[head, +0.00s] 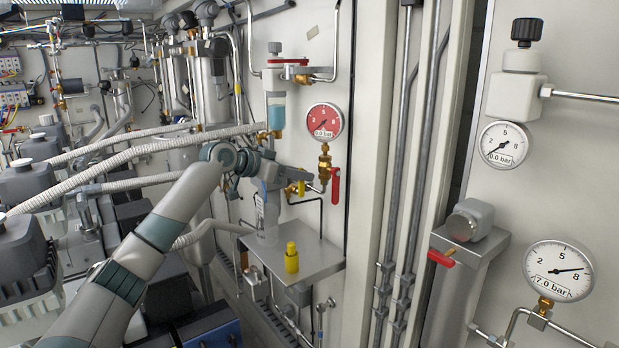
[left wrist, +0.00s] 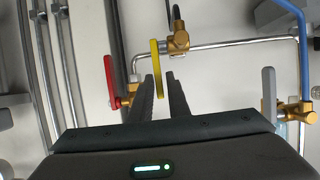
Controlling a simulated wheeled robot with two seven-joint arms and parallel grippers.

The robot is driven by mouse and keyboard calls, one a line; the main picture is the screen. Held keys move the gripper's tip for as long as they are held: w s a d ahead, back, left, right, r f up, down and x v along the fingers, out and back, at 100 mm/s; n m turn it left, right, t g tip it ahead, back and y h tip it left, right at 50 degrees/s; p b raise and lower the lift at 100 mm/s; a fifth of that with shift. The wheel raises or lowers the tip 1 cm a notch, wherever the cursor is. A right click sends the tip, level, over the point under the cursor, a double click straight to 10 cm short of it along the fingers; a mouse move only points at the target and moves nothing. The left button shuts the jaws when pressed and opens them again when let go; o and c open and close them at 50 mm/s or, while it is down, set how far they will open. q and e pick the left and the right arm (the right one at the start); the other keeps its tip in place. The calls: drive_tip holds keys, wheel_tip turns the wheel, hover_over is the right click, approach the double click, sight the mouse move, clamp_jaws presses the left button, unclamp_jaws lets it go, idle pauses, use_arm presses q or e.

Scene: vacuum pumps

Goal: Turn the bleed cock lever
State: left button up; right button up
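A yellow lever (left wrist: 157,62) on a brass cock (left wrist: 178,42) shows in the left wrist view; it also shows small in the head view (head: 301,188). No label tells me whether it is the bleed cock lever. My left gripper (left wrist: 163,77) is open, and the lever's free end lies between its two fingers in the picture. A gap shows between the fingers; I cannot tell whether either touches the lever. In the head view my left gripper (head: 284,180) is partly hidden by its own wrist. My right gripper is not in view.
A red lever (left wrist: 109,80) hangs left of the fingers, and a grey lever (left wrist: 268,92) stands to the right. A red gauge (head: 323,121) is above the cock. A shelf (head: 322,258) holding a yellow bottle (head: 291,258) is below. Hoses run behind my arm.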

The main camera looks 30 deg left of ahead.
use_arm(q)
drive_tip(key=b+v, duration=0.2)
drive_tip(key=v, duration=1.1)
